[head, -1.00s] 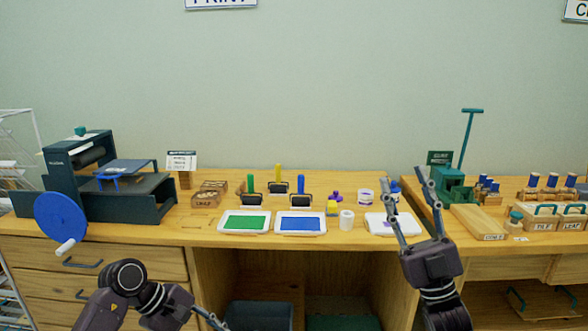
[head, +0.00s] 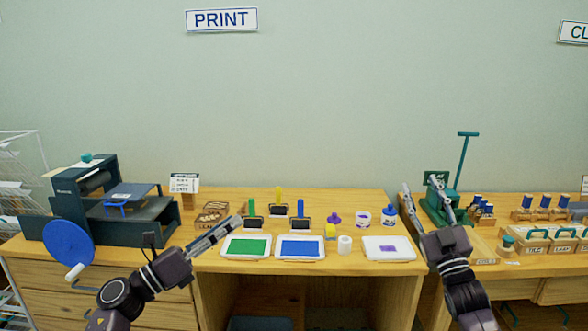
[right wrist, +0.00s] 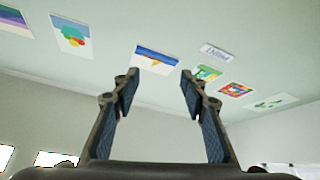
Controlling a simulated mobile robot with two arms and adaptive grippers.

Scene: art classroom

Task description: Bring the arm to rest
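My right gripper (head: 421,184) is raised in front of the bench on the right, fingers pointing up. In the right wrist view, it (right wrist: 157,88) is open and empty, its two fingers well apart against the wall and ceiling. My left gripper (head: 226,231) points up and right, its tips overlapping the green tray's left edge in the head view. Its fingers lie nearly in line from this angle, so their gap is hard to judge. No object shows in it.
The wooden bench holds a press with a blue wheel (head: 70,244), a green ink tray (head: 246,247), a blue ink tray (head: 300,248), a white tray with a purple patch (head: 388,249), rollers and cups. A green clay press (head: 446,203) stands behind my right gripper.

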